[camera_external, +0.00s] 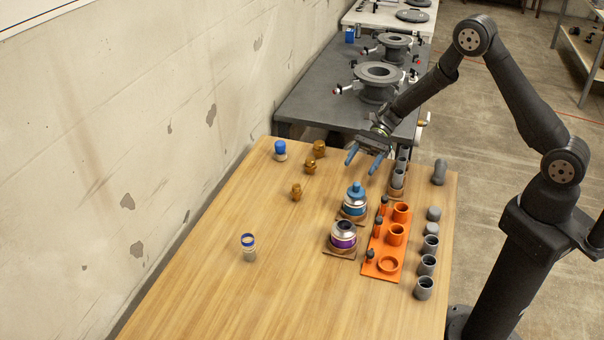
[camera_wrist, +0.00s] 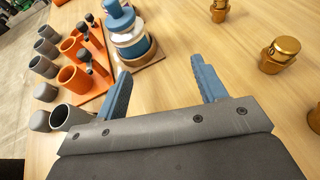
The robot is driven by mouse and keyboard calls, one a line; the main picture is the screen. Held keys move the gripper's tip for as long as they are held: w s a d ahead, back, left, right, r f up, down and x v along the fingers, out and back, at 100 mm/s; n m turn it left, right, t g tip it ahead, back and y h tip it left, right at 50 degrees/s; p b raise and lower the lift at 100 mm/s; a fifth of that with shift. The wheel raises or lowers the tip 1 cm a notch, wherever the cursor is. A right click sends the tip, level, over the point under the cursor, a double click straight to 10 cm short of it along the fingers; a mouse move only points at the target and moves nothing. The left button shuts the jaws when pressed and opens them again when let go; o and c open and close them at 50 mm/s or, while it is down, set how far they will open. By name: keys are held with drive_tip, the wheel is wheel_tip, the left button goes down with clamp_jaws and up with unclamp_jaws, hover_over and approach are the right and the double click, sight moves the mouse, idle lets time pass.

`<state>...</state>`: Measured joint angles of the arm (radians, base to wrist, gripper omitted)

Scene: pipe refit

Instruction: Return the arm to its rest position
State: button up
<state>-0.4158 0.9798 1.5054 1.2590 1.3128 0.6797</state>
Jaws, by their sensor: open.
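My gripper (camera_external: 365,159) has two blue fingers, spread apart with nothing between them. In the wrist view my gripper (camera_wrist: 160,85) is open over bare wood, with the blue-topped can (camera_wrist: 128,35) beyond the left finger.
An orange rack (camera_external: 378,265) and several grey pipe pieces (camera_external: 427,265) stand at the right. A purple-banded can (camera_external: 343,236), brass fittings (camera_external: 311,166) and a blue-capped piece (camera_external: 280,150) stand on the table. The left front is mostly clear. A grey bench (camera_external: 310,95) stands behind.

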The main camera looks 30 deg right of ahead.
drive_tip(key=shift+s+a+f, duration=0.15)
drive_tip(key=shift+a+f, duration=0.65)
